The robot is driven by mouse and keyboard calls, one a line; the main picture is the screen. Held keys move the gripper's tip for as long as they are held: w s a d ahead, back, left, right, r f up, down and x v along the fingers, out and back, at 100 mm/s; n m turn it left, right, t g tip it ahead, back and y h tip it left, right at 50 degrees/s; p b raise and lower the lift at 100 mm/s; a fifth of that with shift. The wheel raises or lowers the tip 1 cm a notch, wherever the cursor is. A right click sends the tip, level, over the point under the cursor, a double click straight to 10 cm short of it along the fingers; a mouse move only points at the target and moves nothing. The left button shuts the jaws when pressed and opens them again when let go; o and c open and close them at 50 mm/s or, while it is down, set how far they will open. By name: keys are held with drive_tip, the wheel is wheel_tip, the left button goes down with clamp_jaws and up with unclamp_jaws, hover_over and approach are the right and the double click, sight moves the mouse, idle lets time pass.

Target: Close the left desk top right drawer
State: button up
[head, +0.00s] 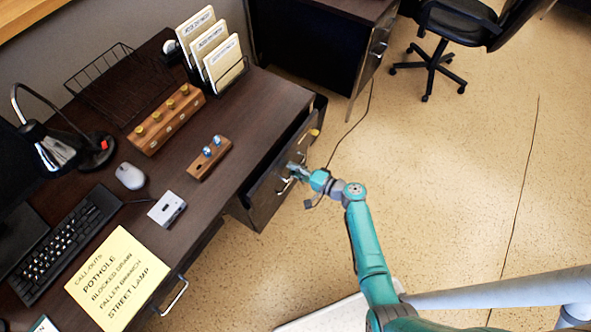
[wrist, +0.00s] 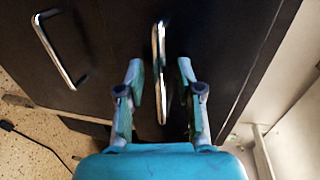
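The desk (head: 262,93) has a dark drawer (head: 268,196) standing partly pulled out on its right side. The drawer's metal handle also shows in the wrist view (wrist: 159,75), running between my two fingers. My gripper (head: 290,178) is at the drawer front by this handle; it also shows in the wrist view (wrist: 160,72). Its fingers are spread, one on each side of the handle, with gaps visible. I cannot tell how far the fingertips are from the drawer front.
A second handle (wrist: 58,50) is left of the fingers in the wrist view. A wooden block with blue-topped pieces (head: 209,158) and a paper rack (head: 214,50) stand on the desk. Another desk (head: 335,45) and an office chair (head: 440,55) are beyond. The floor to the right is clear.

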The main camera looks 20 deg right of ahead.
sight(285, 165)
clamp_jaws()
drive_tip(key=x, duration=0.4)
drive_tip(key=shift+w+r, duration=0.1)
drive_tip(key=shift+r, duration=0.35)
unclamp_jaws()
drive_tip(key=shift+a, duration=0.1)
drive_tip(key=v, duration=1.2)
drive_tip(key=shift+f, duration=0.1)
